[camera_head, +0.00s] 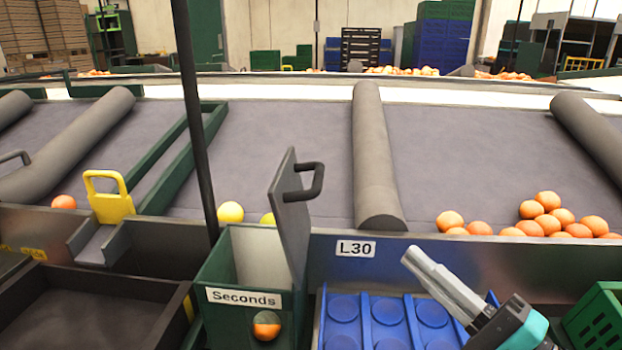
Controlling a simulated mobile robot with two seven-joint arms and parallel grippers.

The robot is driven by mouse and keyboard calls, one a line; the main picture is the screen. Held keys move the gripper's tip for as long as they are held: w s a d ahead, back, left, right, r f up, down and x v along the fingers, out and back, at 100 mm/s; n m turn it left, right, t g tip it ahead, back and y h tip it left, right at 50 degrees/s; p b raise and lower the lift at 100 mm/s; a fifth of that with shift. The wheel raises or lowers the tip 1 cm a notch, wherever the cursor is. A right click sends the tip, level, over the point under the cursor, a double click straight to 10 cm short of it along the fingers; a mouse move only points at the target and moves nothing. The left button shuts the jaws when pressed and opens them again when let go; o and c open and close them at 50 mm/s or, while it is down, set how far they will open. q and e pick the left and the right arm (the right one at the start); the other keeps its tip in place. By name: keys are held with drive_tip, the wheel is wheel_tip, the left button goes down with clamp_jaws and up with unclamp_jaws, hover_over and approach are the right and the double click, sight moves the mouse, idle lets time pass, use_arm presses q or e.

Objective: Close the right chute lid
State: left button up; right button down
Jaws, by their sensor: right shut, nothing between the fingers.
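The grey chute lid (291,222) with a dark bar handle (317,183) stands raised, nearly upright and slightly tilted, at the right side of the green Seconds chute (216,266). The chute's top is open. An orange (266,326) shows at a round hole in its front, below the Seconds label. My right gripper (411,256) is shut and empty, above the blue tray and right of the lid, clear of the handle. Its fingers point up and left. My left gripper is out of view.
A yellow-handled gate (109,198) is at left. A thin dark pole (196,130) rises left of the chute. The blue tray (365,307) has empty round pockets. Several oranges (548,222) lie on the belt at right; a green crate (598,318) is at the right edge.

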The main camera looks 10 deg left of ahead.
use_arm(q)
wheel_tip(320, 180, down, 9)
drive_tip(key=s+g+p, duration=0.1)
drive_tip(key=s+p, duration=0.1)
drive_tip(key=p, duration=0.2)
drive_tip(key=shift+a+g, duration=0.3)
use_arm(e)
drive_tip(key=s+a+r+x, duration=0.1)
drive_tip(key=x, duration=1.2)
drive_tip(key=shift+s+a+r+m+t, duration=0.2)
drive_tip(key=shift+s+r+m+t, duration=0.1)
drive_tip(key=shift+r+m, duration=0.1)
use_arm(q)
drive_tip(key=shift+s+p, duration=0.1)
drive_tip(key=shift+p, duration=0.3)
